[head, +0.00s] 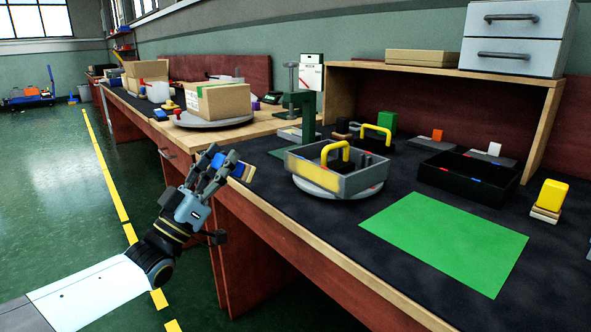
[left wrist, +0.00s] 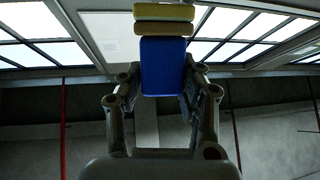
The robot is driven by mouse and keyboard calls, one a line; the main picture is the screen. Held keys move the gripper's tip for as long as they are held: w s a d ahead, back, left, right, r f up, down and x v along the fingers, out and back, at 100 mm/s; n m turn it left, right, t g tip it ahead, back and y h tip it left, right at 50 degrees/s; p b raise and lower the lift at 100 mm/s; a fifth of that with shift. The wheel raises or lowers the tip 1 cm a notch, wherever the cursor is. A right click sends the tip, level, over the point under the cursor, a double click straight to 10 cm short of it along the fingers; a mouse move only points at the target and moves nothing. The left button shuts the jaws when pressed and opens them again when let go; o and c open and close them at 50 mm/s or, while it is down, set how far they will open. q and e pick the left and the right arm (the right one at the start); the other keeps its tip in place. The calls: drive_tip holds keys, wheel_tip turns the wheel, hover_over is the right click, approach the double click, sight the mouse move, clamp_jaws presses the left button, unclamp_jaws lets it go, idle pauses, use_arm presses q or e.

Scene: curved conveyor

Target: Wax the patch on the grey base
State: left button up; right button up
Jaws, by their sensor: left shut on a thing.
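My left gripper (head: 228,168) is shut on a blue block with a tan and yellow layered end (head: 246,172). It holds it in the air just off the front edge of the workbench. In the left wrist view the blue part (left wrist: 163,66) sits between the fingers, with the tan and yellow layers (left wrist: 164,21) beyond the fingertips. Grey bases lie on the bench: one with an orange block (head: 432,145), one with a white block (head: 489,157), and one by the green stand (head: 290,134). I cannot make out a patch on any of them. My right gripper is out of view.
A grey tray with a yellow handle (head: 366,180) stands on a round turntable (head: 325,191). A green mat (head: 445,238) lies in front. A black tray (head: 466,178) and a yellow block on a tan and white piece (head: 552,195) are at right. A cardboard box (head: 218,101) stands farther left.

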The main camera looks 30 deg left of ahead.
use_arm(q)
drive_tip(key=shift+w, duration=0.15)
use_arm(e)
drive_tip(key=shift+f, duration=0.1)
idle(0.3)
use_arm(q)
drive_tip(key=w+b, duration=0.1)
drive_tip(key=w+d+b, duration=0.1)
drive_tip(key=w, duration=0.1)
drive_tip(key=w+d+b, duration=0.1)
drive_tip(key=w, duration=0.1)
drive_tip(key=shift+w+d+f, duration=0.1)
drive_tip(key=shift+w+d+b, duration=0.25)
drive_tip(key=shift+w, duration=0.25)
drive_tip(key=shift+w+d+b, duration=0.2)
drive_tip(key=shift+w, duration=0.3)
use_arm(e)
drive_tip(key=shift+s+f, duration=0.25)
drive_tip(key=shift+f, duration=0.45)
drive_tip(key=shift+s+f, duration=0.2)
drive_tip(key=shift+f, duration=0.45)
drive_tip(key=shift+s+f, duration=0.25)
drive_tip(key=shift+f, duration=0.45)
use_arm(q)
drive_tip(key=shift+w+d, duration=0.2)
drive_tip(key=shift+w, duration=0.25)
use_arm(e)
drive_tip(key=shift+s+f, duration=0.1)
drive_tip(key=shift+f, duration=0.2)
